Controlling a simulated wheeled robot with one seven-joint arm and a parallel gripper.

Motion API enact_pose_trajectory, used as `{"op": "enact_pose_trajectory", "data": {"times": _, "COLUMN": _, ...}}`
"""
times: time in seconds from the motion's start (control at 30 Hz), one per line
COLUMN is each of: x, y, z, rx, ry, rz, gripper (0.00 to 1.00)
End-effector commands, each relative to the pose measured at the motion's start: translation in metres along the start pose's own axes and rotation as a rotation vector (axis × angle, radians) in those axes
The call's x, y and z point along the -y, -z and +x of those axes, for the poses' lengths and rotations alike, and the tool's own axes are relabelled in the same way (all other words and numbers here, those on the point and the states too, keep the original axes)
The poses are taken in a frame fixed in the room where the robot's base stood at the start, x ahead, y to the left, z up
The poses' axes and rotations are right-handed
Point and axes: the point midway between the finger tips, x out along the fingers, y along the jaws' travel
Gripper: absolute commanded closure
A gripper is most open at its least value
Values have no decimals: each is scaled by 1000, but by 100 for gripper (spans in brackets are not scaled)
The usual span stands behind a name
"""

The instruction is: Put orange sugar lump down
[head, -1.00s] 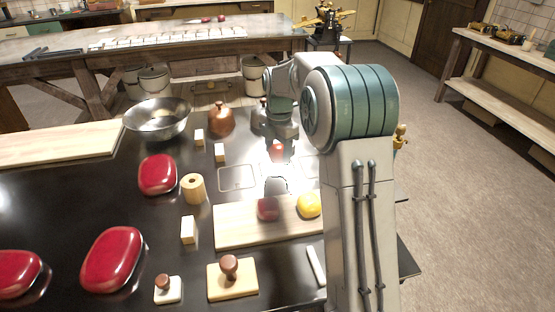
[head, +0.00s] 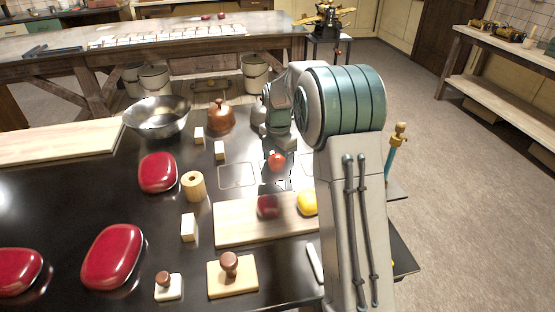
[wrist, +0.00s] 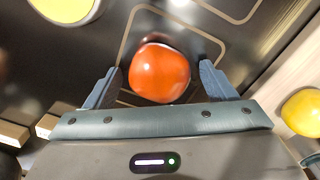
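The orange sugar lump (wrist: 160,73) is rounded and lies between the two fingers of my gripper (wrist: 160,80) in the wrist view. A gap shows on each side of it, so the fingers stand open around it. It appears inside a pale rounded outline (wrist: 128,32) on the dark tabletop. In the head view the lump (head: 277,162) is a small orange-red shape below my gripper, over the middle outlined square. My arm and the glare partly hide the fingertips there.
A wooden board (head: 235,226) nearer the front holds a dark red lump (head: 268,206) and a yellow lump (head: 307,203). A copper pot (head: 221,117) and a metal bowl (head: 157,117) stand behind. Wooden blocks and red lidded shapes (head: 112,257) are to the left. An outlined square (head: 237,175) left is empty.

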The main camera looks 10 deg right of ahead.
Motion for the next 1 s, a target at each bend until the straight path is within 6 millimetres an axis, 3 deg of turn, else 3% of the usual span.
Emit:
{"op": "enact_pose_trajectory", "data": {"times": 0.27, "x": -1, "y": 0, "z": -9, "rx": 1, "ry": -3, "rz": -1, "gripper": 22}}
{"op": "enact_pose_trajectory", "data": {"times": 0.7, "x": 0, "y": 0, "z": -97, "rx": 2, "ry": -3, "rz": 0, "gripper": 22}}
{"op": "enact_pose_trajectory", "data": {"times": 1.0, "x": 3, "y": 2, "z": -126, "rx": 4, "ry": -4, "rz": 26, "gripper": 22}}
